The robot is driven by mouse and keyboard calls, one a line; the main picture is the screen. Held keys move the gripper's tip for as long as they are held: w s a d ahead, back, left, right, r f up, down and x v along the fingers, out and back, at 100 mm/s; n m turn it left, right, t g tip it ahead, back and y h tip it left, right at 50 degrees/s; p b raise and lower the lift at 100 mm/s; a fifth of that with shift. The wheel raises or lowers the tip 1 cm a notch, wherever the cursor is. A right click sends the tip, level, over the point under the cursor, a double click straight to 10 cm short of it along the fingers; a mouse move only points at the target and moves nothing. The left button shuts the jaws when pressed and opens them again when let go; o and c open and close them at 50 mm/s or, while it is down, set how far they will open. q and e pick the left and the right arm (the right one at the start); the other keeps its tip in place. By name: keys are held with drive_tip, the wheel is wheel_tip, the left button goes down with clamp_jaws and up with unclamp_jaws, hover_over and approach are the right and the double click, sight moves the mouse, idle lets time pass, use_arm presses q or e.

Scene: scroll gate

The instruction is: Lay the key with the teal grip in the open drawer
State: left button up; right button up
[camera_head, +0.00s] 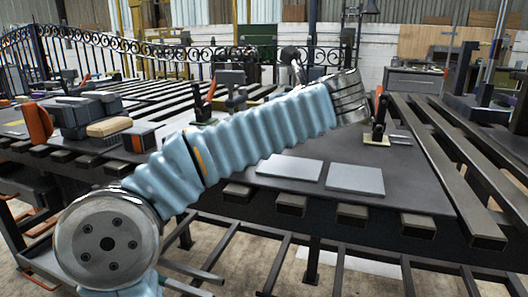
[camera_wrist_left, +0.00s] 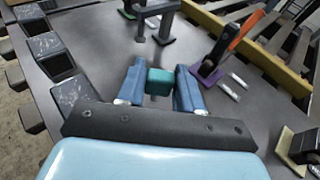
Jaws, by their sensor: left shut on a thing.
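In the left wrist view my left gripper (camera_wrist_left: 158,84) has its two blue fingers on either side of a small teal block, the grip of the key (camera_wrist_left: 159,80). The gripper is shut on it and holds it over the dark work surface. The rest of the key is hidden. In the head view my left arm reaches across the middle, and its gripper and the key cannot be made out. I cannot make out an open drawer in either view. My right gripper is in neither view.
Two grey plates (camera_head: 290,167) lie flat on the dark bench (camera_head: 250,192). Orange-handled clamps stand on the surface, one on a purple base (camera_wrist_left: 208,72). Boxes and tools sit at the left (camera_head: 85,115). Long dark bars (camera_head: 455,155) run along the right.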

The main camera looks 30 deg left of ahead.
use_arm(q)
drive_tip(key=shift+s+a+f+b, duration=0.25)
drive_tip(key=shift+a+f, duration=0.15)
drive_tip(key=shift+f, duration=0.15)
drive_tip(key=shift+s+a+f+b, duration=0.1)
drive_tip(key=shift+s+a+f, duration=0.1)
drive_tip(key=shift+a+f, duration=0.25)
wheel_tip(320, 180, down, 4)
drive_tip(key=shift+s+a+r+b, duration=0.15)
drive_tip(key=shift+b, duration=0.8)
drive_tip(key=o, duration=0.8)
drive_tip(key=shift+c, duration=0.2)
